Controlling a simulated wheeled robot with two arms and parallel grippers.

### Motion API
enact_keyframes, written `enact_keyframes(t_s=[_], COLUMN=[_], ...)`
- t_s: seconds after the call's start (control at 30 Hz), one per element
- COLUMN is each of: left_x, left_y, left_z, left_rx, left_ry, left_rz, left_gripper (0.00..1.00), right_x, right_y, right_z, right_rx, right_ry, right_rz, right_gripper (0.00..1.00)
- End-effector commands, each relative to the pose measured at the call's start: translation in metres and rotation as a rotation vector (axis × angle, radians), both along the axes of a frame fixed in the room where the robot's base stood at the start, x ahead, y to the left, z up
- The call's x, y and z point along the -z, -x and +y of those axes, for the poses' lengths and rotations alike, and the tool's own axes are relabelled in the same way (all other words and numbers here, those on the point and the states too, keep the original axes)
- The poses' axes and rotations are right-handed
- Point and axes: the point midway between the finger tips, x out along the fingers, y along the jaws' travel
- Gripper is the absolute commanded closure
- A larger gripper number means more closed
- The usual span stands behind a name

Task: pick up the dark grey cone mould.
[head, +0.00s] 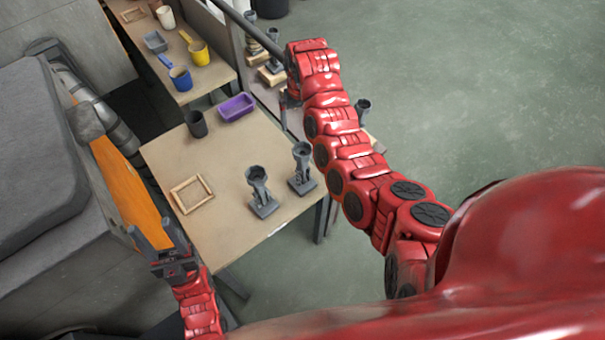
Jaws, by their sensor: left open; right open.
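The dark grey cone mould (196,124), a tapered cup shape, stands upright at the back left of the near table (225,180), left of a purple tray (238,107). Nothing is holding it. My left gripper (151,228) is open and empty at the table's front left, beside an orange panel, well apart from the mould. My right gripper (286,100) is beyond the table's back right edge, right of the purple tray. Its fingers are small and partly hidden by my red arm; nothing is seen held in them.
Two grey funnel-topped stands (261,190) (302,168) stand at the table's right. A wooden frame (192,194) lies at the left. The table's middle is clear. A farther table holds a blue mug (180,77), a yellow mug (198,53) and a grey tray (155,41).

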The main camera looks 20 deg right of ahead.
Motion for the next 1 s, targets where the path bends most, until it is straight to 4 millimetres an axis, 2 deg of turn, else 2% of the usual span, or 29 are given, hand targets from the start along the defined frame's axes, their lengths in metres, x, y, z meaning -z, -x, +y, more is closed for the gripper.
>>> enact_keyframes(t_s=[0.07,0.17,0.3,0.5,0.67,0.73,1.0], left_x=[0.001,0.005,0.018,0.058,0.083,0.067,0.058], left_y=[0.0,0.0,0.0,0.0,0.0,0.0,0.0], left_z=[0.0,0.0,0.0,0.0,0.0,0.0,0.0], left_rx=[0.0,0.0,0.0,0.0,0.0,0.0,0.0], left_ry=[0.0,0.0,0.0,0.0,0.0,0.0,0.0], left_rz=[0.0,0.0,0.0,0.0,0.0,0.0,0.0], left_gripper=[0.5,0.5,0.5,0.5,0.5,0.5,0.5], right_x=[-0.005,0.0,0.022,0.072,0.1,0.099,0.118], right_y=[0.01,0.016,0.016,0.015,0.015,0.016,0.016], right_z=[-0.002,-0.002,-0.002,-0.002,-0.002,-0.003,-0.003], right_rx=[-0.003,-0.004,-0.004,-0.004,-0.004,-0.003,-0.003], right_ry=[0.008,0.01,0.011,0.012,0.01,0.009,0.009], right_rz=[0.049,0.075,0.073,0.071,0.07,0.074,0.074], right_gripper=[0.0,0.0,0.0,0.0,0.0,0.0,0.0])
